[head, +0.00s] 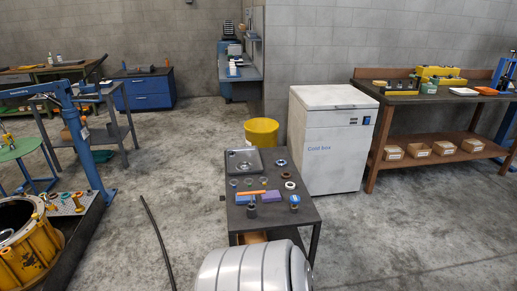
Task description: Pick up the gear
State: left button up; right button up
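No gear can be made out for certain. On the dark cart (305,214) in the middle lie several small round parts. A small dark upright part (251,209) stands near the front edge. They are too small to tell whether any has teeth. Neither of my grippers is in view.
The cart also holds a metal tray (231,168), an orange bar (251,193) and a purple block (270,196). A white cold box (333,150) and yellow bin (262,132) stand behind. A yellow housing (32,255) is at left.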

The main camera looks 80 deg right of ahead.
aim_at(241, 166)
jog(key=z, duration=2.65)
jog(key=i+l+z, duration=0.2)
jog(key=i+l, duration=0.2)
jog(key=i+l+z, duration=0.25)
jog(key=i+l, duration=0.2)
jog(key=i+l+z, duration=0.2)
jog(key=i, duration=0.3)
jog(key=i+l+z, duration=0.25)
jog(key=i, duration=0.25)
jog(key=l, duration=0.1)
